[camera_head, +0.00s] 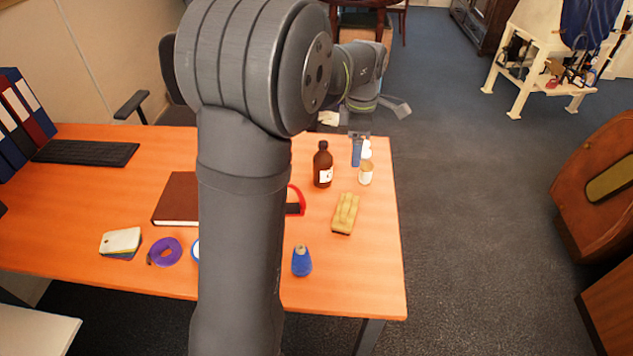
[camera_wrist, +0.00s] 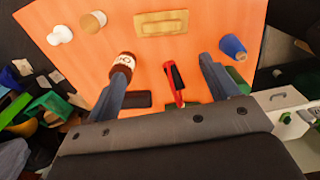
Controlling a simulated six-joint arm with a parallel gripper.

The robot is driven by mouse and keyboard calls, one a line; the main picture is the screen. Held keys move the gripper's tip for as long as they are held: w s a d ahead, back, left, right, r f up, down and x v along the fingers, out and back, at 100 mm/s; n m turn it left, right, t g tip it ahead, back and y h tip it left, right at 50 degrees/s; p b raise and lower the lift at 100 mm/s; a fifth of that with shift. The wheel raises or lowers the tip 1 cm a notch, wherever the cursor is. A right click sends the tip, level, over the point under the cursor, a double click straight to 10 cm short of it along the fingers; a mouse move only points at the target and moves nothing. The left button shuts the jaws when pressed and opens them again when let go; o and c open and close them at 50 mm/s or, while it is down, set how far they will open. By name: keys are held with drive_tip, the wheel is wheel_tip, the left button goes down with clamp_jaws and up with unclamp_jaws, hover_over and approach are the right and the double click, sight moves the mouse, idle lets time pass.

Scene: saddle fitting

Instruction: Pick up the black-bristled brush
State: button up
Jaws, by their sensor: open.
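A red-handled item with a black part (camera_wrist: 177,76), perhaps the black-bristled brush, lies on the orange desk in the wrist view. Its bristles cannot be made out. In the head view its red curve (camera_head: 298,194) shows just right of my arm, which hides the rest. A yellowish wooden block (camera_head: 345,213), perhaps another brush, lies right of it and at the top of the wrist view (camera_wrist: 162,23). My gripper (camera_wrist: 164,67) is open and empty above the desk, its fingers apart on either side of the red item in the picture.
A brown bottle (camera_head: 322,165) and a small pale bottle (camera_head: 366,172) stand beyond the block. A blue spool (camera_head: 302,262) stands near the front edge. A dark red book (camera_head: 177,198), purple tape (camera_head: 165,252) and sponges (camera_head: 121,241) lie left. The front right desk corner is clear.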

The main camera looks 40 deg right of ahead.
wheel_tip(320, 180, down, 5)
drive_tip(key=a+m+t+h, duration=0.1)
drive_tip(key=a+m+h, duration=0.1)
drive_tip(key=m, duration=0.7)
drive_tip(key=m+t+h, duration=0.1)
drive_tip(key=m+h, duration=0.1)
drive_tip(key=m, duration=0.9)
approach(347, 204)
drive_tip(key=x, duration=0.6)
drive_tip(key=shift+s+a+f, duration=0.1)
drive_tip(key=shift+s+f, duration=0.15)
drive_tip(key=shift+f, duration=0.2)
drive_tip(key=shift+w+x, duration=0.15)
drive_tip(key=shift+x, duration=1.1)
drive_tip(key=shift+w+x, duration=0.15)
drive_tip(key=shift+x, duration=1.15)
drive_tip(key=shift+w+d+f, duration=0.1)
drive_tip(key=shift+d+f, duration=0.15)
drive_tip(key=shift+f, duration=0.05)
drive_tip(key=shift+f, duration=0.25)
drive_tip(key=shift+c, duration=0.2)
drive_tip(key=shift+t, duration=0.3)
drive_tip(key=c, duration=1.1)
